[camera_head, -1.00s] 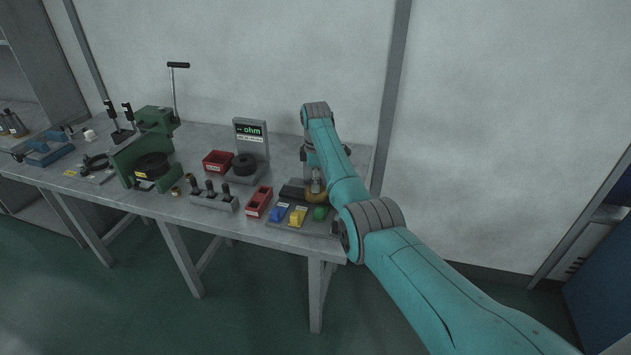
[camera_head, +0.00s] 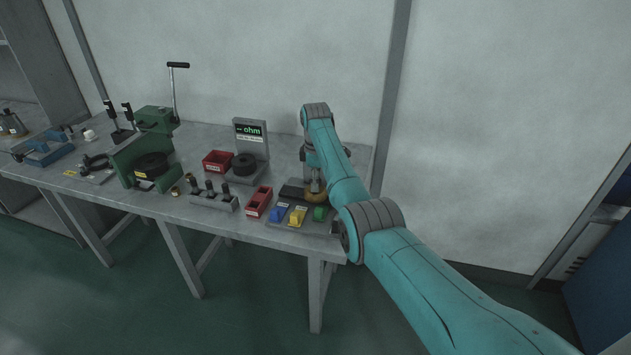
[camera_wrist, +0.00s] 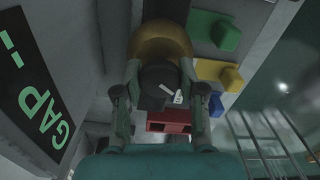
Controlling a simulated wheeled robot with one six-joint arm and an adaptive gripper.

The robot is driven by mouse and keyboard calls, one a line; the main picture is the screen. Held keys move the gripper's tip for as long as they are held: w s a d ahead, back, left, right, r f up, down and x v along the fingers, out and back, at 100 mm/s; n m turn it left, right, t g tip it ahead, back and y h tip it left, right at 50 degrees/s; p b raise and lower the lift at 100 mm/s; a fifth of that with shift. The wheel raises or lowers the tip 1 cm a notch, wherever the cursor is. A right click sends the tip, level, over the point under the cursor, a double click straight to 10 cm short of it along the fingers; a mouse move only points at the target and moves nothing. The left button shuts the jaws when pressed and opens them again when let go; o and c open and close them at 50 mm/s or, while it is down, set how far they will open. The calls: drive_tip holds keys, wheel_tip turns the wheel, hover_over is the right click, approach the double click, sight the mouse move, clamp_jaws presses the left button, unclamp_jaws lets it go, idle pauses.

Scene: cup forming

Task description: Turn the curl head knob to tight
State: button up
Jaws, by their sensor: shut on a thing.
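The curl head knob (camera_wrist: 157,79) is dark and round with a white pointer line, seen in the wrist view between my fingers. My gripper (camera_wrist: 160,71) is shut on it, one finger on each side. A small white label lies by the pointer, too small to read. A brass-coloured round part (camera_wrist: 160,43) sits just beyond the knob. It also shows under my gripper (camera_head: 314,181) in the head view (camera_head: 316,196). The knob itself is hidden there by my gripper and arm. I cannot tell which setting the pointer marks.
Green (camera_head: 320,213), yellow (camera_head: 297,217) and blue (camera_head: 277,215) blocks stand close in front. A red bin (camera_head: 257,203) is left of them. A display reading "GAP" (camera_wrist: 45,105) fills the wrist view's left. An "ohm" meter (camera_head: 250,136) stands farther back.

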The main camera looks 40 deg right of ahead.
drive_tip(key=m, duration=0.7)
drive_tip(key=shift+m, duration=0.4)
drive_tip(key=m, duration=1)
drive_tip(key=shift+m, duration=0.4)
drive_tip(key=m, duration=0.3)
drive_tip(key=shift+m, duration=0.3)
drive_tip(key=m, duration=0.6)
drive_tip(key=shift+m, duration=0.4)
drive_tip(key=o, duration=1.1)
